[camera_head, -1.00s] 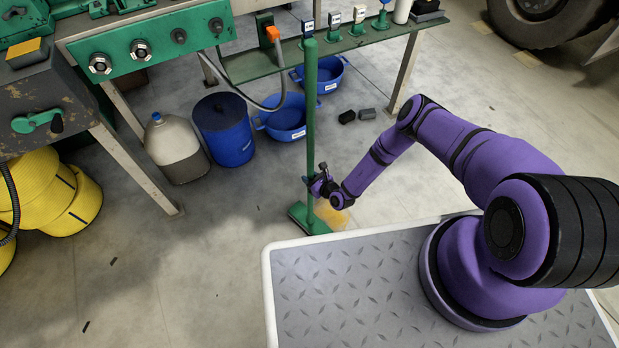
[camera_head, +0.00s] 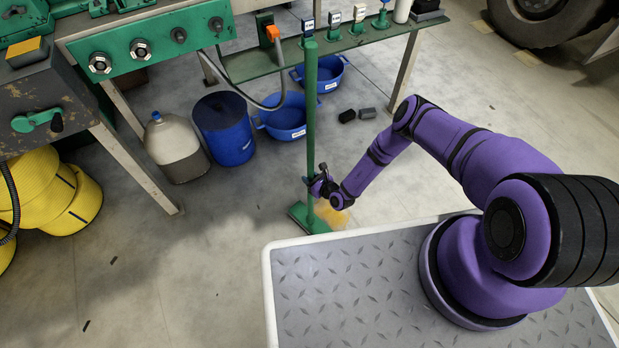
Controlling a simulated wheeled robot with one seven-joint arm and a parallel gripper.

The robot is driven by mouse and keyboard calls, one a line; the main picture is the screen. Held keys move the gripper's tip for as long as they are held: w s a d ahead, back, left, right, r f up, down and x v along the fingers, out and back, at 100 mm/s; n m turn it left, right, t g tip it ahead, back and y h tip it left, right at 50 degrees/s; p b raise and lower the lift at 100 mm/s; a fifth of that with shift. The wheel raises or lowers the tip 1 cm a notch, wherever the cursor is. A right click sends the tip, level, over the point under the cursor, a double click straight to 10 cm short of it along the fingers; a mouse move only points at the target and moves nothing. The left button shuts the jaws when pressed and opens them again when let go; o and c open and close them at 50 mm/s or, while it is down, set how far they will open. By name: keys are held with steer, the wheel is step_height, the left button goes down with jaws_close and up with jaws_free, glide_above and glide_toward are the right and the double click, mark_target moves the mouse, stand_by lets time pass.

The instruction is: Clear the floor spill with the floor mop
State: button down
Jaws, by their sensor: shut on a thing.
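The green floor mop (camera_head: 311,115) stands upright, its long handle rising past the bench shelf. My gripper (camera_head: 312,186) is shut on the lower part of the mop handle. A yellowish-brown spill (camera_head: 333,214) lies on the floor just right of the mop head. It is partly hidden behind my gripper and wrist and comes close to the platform edge.
Blue tubs (camera_head: 286,121), a blue bucket (camera_head: 224,130) and a jug (camera_head: 176,149) stand under the bench (camera_head: 140,165). Two small dark blocks (camera_head: 347,117) lie right of the tubs. The floor at front left is mostly open.

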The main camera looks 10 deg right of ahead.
steer(key=shift+f, duration=0.4)
stand_by(0.9)
steer(key=shift+w, duration=0.1)
steer(key=shift+w+d, duration=0.2)
steer(key=shift+d, duration=0.55)
steer(key=shift+w+d, duration=0.2)
steer(key=shift+d, duration=0.5)
steer(key=shift+w+d, duration=0.1)
steer(key=shift+d, duration=0.05)
steer(key=shift+w+d, duration=0.25)
steer(key=shift+d, duration=0.45)
steer(key=shift+w+d, duration=0.2)
steer(key=shift+d, duration=0.5)
steer(key=shift+w+d, duration=0.25)
steer(key=shift+d, duration=0.5)
steer(key=shift+w+d, duration=0.2)
steer(key=shift+d, duration=0.65)
